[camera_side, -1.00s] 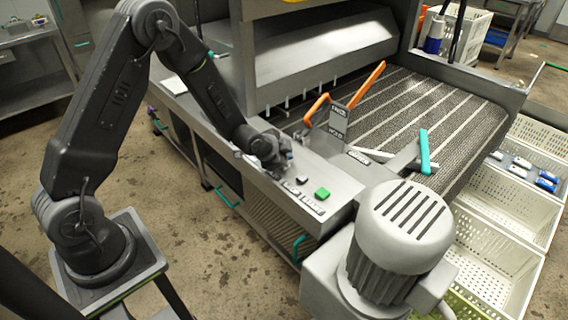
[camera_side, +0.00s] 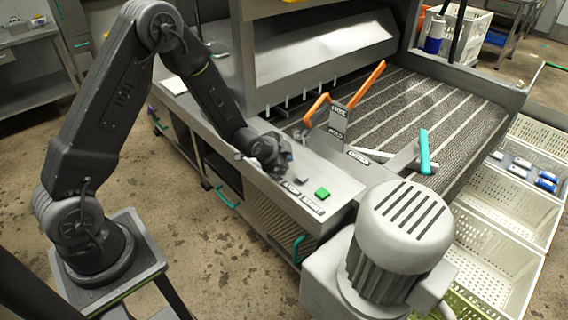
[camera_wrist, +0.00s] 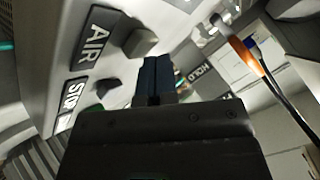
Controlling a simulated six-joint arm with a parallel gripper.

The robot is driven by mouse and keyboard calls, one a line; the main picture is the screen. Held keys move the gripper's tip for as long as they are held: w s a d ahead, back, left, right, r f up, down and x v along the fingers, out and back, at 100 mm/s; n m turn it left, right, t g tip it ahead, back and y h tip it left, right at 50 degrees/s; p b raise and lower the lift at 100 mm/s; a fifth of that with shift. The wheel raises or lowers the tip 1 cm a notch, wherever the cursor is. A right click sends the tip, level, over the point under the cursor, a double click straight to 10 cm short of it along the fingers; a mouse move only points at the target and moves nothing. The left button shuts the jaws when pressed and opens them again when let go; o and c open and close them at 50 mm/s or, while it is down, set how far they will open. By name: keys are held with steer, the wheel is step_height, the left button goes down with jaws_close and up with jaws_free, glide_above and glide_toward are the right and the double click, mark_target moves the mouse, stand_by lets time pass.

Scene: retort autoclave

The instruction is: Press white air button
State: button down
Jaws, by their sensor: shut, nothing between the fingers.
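In the wrist view, a pale grey-white button (camera_wrist: 140,42) sits beside the AIR label (camera_wrist: 94,38) on the metal panel. My gripper (camera_wrist: 155,68) is shut and empty, its dark fingertips just below that button in the picture. I cannot tell whether they touch it. In the side view my gripper (camera_side: 286,162) is low over the panel (camera_side: 338,182), left of a pale button (camera_side: 302,180) and a green button (camera_side: 322,194). The AIR button and its label appear hidden behind my gripper in the side view.
A second label, partly readable as STO, (camera_wrist: 70,104) lies below AIR in the wrist view. Orange-handled levers (camera_side: 316,108) and a teal-handled lever (camera_side: 424,152) stand behind the panel by the mesh conveyor (camera_side: 440,105). A motor (camera_side: 405,225) stands at the panel's right end.

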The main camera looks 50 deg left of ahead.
steer(key=shift+f, duration=0.2)
steer(key=shift+r, duration=0.15)
stand_by(0.4)
steer(key=shift+r, duration=0.75)
steer(key=shift+r, duration=0.1)
steer(key=shift+r, duration=2.45)
